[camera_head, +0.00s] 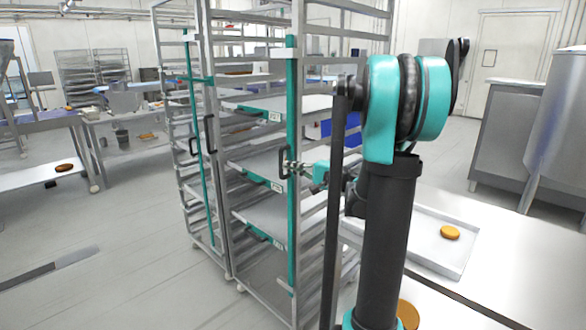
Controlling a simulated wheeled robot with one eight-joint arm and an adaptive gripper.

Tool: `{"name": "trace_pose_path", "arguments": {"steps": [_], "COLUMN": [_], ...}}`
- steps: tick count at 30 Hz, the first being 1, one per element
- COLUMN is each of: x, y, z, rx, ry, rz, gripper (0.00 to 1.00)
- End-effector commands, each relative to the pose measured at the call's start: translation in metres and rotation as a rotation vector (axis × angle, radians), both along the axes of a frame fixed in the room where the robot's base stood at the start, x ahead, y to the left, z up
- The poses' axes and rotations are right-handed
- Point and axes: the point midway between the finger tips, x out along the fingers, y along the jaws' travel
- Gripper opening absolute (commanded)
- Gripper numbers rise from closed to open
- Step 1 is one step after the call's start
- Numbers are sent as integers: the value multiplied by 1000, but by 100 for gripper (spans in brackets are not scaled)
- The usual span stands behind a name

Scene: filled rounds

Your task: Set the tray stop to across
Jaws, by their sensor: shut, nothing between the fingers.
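A tall metal rack (228,225) stands near the middle, with a teal upright bar (291,85) running down its front; this looks like the tray stop, and it stands upright. A dark handle (284,158) sits about halfway down the bar. My gripper (288,168) is at the handle, coming from the right, and its fingers look closed. It is too small to tell whether they touch the handle. Behind the bar, trays with teal front edges and white labels, such as the middle tray (262,180), lie on the rack's runners. My arm hides part of the rack's right side.
A second rack (165,60) joins on the left, with its own teal bar (203,190) and dark handles. At right, a white table (520,235) holds a shallow tray (425,255) with a brown round (450,232). A side table stands left. The front-left floor is mostly open.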

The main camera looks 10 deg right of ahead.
Motion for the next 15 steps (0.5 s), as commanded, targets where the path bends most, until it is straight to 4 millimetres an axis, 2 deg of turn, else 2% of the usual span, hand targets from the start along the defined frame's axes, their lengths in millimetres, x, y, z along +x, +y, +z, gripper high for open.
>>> {"name": "trace_pose_path", "arguments": {"steps": [5, 15], "x": [2, 45], "y": [1, 33], "z": [0, 0], "rx": [0, 0], "ry": [0, 0], "rz": [1, 3], "gripper": [0, 0]}}
